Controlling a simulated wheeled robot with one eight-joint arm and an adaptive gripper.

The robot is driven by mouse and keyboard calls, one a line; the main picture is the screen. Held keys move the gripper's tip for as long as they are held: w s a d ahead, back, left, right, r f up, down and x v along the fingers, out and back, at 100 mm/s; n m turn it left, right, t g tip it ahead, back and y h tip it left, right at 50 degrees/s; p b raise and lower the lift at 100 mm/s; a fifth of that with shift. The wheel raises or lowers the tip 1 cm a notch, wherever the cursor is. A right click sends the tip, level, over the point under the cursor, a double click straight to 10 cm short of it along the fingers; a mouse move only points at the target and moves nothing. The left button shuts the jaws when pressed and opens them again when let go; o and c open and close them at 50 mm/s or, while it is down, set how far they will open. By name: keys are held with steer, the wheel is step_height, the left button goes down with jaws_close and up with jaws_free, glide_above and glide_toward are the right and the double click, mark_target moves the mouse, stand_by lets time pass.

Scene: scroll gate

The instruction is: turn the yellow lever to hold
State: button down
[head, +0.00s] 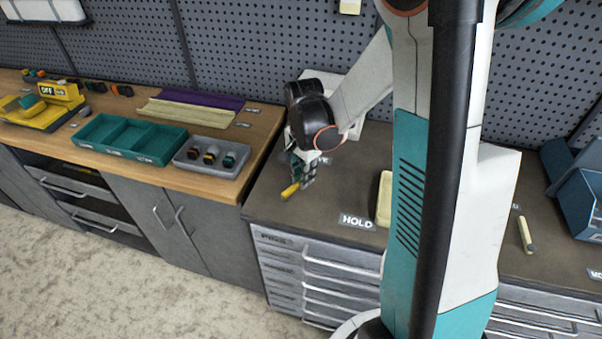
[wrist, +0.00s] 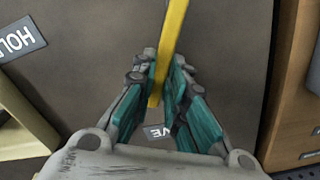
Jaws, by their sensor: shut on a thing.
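The yellow lever (head: 290,191) lies just above the dark worktop, and only its end shows below my gripper in the head view. In the wrist view the yellow lever (wrist: 172,45) runs from the top edge down between the fingers. My gripper (head: 305,170) is shut on the lever; its teal-padded fingers (wrist: 165,95) stand on either side of it. The HOLD label (head: 357,221) lies on the worktop to the right of the lever's end. The HOLD label also shows at the left of the wrist view (wrist: 20,38). Another label (wrist: 158,131), partly hidden, ends in "VE". The lever's pivot is hidden.
A cream block (head: 384,199) stands right of the HOLD label. A grey tray (head: 212,170) and a teal tray (head: 100,150) stand on the wooden bench to the left. The worktop between the lever and the HOLD label is clear.

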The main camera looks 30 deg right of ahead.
steer(key=s+m, duration=0.2)
steer(key=m, duration=0.1)
steer(key=shift+s+d+m, duration=0.1)
steer(key=shift+s+m, duration=0.05)
steer(key=shift+m, duration=0.15)
steer(key=s+m, duration=0.1)
steer(key=m, duration=0.1)
steer(key=shift+s+m, duration=0.3)
steer(key=shift+s, duration=0.05)
steer(key=s+m, duration=0.1)
steer(key=a+m, duration=0.1)
steer(key=m, duration=0.1)
steer(key=shift+s+a, duration=0.1)
steer(key=shift+s, duration=0.3)
steer(key=shift+s+a+m+b, duration=0.15)
steer(key=shift+s+a+m, duration=0.15)
steer(key=shift+m, duration=0.4)
steer(key=shift+s+a+m+b, duration=0.15)
steer(key=shift+s+m, duration=0.1)
steer(key=shift+m, duration=0.45)
steer(key=c, duration=1.6)
jaws_free()
steer(key=shift+r, duration=0.1)
step_height(320, 180, up, 12)
steer(key=shift+s, duration=0.15)
